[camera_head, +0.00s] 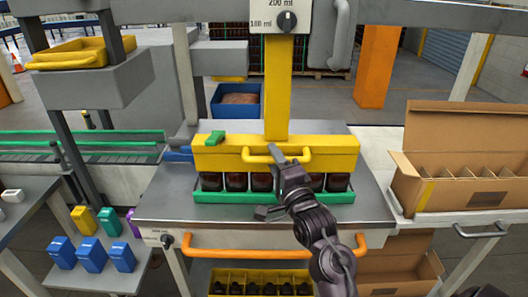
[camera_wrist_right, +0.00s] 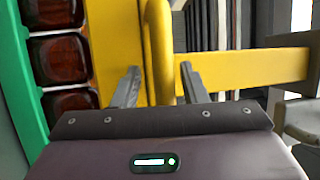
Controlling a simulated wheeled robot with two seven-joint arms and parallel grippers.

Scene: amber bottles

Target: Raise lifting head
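The yellow lifting head (camera_head: 220,155) sits low over a row of dark amber bottles (camera_head: 237,182) in a green tray (camera_head: 225,197). Its bar handle (camera_head: 301,153) is on the front, and a yellow column (camera_head: 278,90) rises behind. My right gripper (camera_head: 284,158) is at the handle. In the right wrist view my right gripper (camera_wrist_right: 159,72) has its fingers apart, with the handle (camera_wrist_right: 158,40) between or just beyond their tips. I see gaps on both sides of the bar. The bottle tops are hidden by the head. My left gripper is not in view.
An orange rail (camera_head: 265,253) runs along the table's front edge. A divided cardboard box (camera_head: 465,165) stands at right. Crated bottles (camera_head: 260,284) sit below. A blue bin (camera_head: 235,103) is behind. A dial (camera_head: 287,19) is above the column.

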